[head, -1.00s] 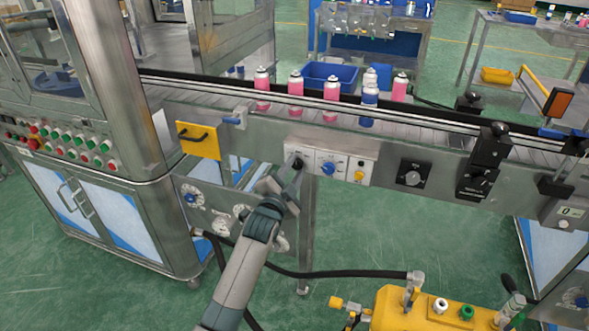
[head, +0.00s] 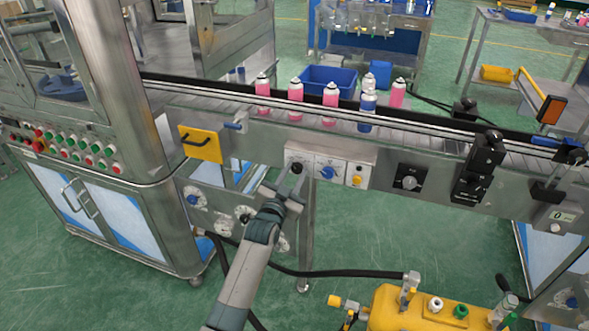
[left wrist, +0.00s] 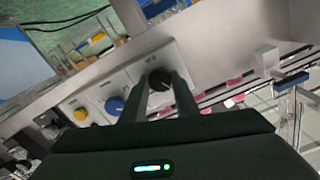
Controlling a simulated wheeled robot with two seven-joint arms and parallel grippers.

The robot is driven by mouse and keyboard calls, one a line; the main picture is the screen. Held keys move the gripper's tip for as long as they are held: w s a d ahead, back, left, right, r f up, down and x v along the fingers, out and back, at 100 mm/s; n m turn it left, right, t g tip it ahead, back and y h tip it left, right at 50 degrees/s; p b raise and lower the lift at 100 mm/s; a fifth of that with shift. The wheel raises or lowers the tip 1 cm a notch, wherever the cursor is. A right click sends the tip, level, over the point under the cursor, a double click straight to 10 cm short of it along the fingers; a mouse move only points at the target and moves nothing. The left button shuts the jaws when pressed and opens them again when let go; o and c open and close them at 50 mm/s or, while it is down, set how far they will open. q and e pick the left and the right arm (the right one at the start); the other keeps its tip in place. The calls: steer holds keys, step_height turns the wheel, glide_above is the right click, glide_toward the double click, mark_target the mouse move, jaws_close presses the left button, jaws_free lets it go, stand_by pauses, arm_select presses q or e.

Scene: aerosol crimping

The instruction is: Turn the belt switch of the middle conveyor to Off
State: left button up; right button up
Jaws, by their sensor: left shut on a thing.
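A row of light switch plates is on the side of the conveyor (head: 390,140). The leftmost plate carries a black rotary knob (head: 297,167), which also shows in the left wrist view (left wrist: 158,80). My left gripper (head: 288,186) reaches up to this knob from below. In the left wrist view its two fingers (left wrist: 162,95) lie on either side of the knob, shut on it. The fingers hide part of the knob, and its label is too small to read. My right gripper is in neither view.
Right of the black knob are a blue knob (head: 327,172) and a yellow button (head: 357,180), close by. Pink and blue cans stand on the belt. A yellow tank (head: 420,310) stands at the lower right.

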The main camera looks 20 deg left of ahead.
arm_select(q)
steer(key=shift+n, duration=0.5)
steer(key=shift+n+p, duration=0.3)
steer(key=shift+p, duration=0.05)
steer(key=shift+n+p, duration=0.35)
steer(key=shift+n, duration=0.75)
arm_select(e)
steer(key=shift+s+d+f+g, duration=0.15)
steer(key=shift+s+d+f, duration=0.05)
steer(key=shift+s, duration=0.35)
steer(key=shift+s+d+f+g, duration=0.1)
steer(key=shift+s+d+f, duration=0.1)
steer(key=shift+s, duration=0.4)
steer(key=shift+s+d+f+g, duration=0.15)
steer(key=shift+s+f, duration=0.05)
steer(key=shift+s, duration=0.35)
arm_select(q)
steer(key=o, duration=1.1)
steer(key=shift+c, duration=0.2)
steer(key=shift+s, duration=0.1)
